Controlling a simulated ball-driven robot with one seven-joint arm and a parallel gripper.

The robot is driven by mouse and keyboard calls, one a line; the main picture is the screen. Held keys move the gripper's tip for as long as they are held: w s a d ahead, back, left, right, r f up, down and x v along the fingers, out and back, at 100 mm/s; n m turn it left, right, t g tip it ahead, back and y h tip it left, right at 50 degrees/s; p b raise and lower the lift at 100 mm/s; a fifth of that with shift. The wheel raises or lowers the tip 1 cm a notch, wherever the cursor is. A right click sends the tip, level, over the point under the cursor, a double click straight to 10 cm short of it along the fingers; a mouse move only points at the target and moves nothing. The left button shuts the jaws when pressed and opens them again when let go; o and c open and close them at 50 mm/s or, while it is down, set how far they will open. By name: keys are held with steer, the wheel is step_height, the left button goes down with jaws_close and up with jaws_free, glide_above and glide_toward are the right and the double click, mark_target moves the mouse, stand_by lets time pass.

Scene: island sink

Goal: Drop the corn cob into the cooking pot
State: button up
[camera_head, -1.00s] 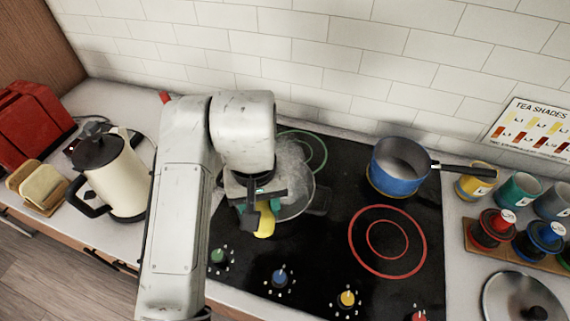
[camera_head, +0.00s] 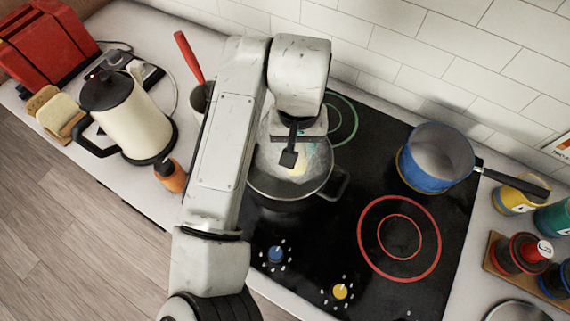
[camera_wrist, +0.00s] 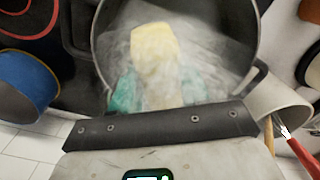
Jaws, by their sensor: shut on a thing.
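The cooking pot (camera_head: 290,203) is dark and stands on the black hob, with pale steam rising from it. In the wrist view the pot (camera_wrist: 253,20) fills the upper middle. My gripper (camera_head: 293,160) is over the pot. In the wrist view its teal fingertips (camera_wrist: 157,92) are shut on the yellow corn cob (camera_wrist: 155,45), whose pale end lies inside the pot's outline. In the head view only a faint yellow patch of the cob (camera_head: 300,169) shows through the steam. I cannot tell how high the cob is above the pot's bottom.
A blue saucepan (camera_head: 436,160) stands right of the pot on the hob. A cream kettle (camera_head: 138,120), an orange-topped bottle (camera_head: 172,176) and a pale container with a red-handled tool (camera_head: 190,60) are to the left. A red ring (camera_head: 437,238) marks clear hob at right front.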

steer(key=shift+f+b, duration=0.3)
steer(key=shift+f, duration=0.45)
steer(key=o, duration=1.3)
steer(key=shift+c, duration=0.2)
steer(key=shift+r, duration=0.1)
step_height(320, 180, up, 11)
steer(key=shift+f+b, duration=0.15)
steer(key=shift+b, duration=0.35)
steer(key=shift+s, duration=0.15)
